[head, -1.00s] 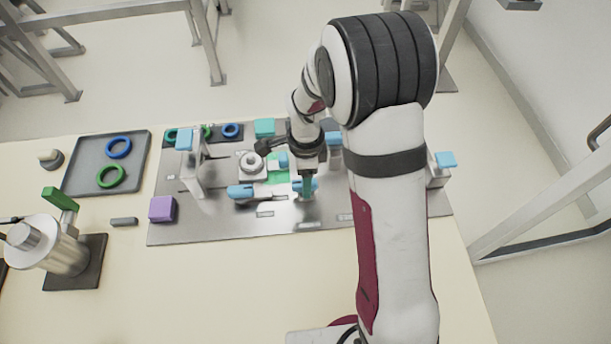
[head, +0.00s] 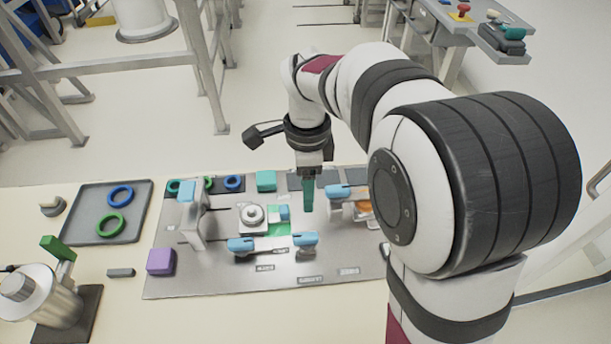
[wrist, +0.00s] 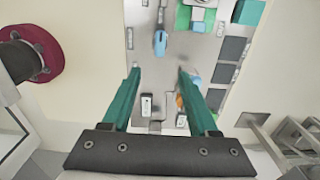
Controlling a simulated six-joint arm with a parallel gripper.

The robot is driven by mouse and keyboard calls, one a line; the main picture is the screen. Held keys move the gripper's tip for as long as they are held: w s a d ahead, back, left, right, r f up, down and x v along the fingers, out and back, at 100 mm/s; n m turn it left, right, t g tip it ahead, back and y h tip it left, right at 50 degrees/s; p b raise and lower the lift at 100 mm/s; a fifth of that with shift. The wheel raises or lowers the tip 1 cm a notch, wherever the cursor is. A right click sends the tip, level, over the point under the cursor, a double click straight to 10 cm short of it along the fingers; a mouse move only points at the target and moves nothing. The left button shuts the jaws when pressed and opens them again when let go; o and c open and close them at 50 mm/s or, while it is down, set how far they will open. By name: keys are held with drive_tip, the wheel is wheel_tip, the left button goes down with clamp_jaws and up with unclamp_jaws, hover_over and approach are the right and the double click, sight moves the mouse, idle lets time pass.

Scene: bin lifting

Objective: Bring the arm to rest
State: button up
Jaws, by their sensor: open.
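My gripper (head: 308,195) hangs fingers down above the metal work plate (head: 190,284), right of its middle in the head view. In the wrist view its two green fingers (wrist: 158,85) are wide apart with nothing held between them. Below and beyond the fingertips lie the plate and its blue-topped fixtures. My arm's elbow covers the plate's right part in the head view.
A grey tray (head: 78,229) with a blue ring (head: 121,195) and a green ring (head: 110,224) lies at left. A purple block (head: 160,262), a blue-topped post (head: 190,212) and a round-topped fixture (head: 252,215) stand on the plate. A metal cylinder (head: 42,312) stands front left.

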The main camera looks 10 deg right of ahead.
drive_tip(key=s+d+n+y, duration=0.1)
drive_tip(key=s+n, duration=1.1)
drive_tip(key=s, duration=1.2)
drive_tip(key=shift+d+r+n+y, duration=0.3)
drive_tip(key=shift+d+y, duration=0.1)
drive_tip(key=shift+d, duration=0.15)
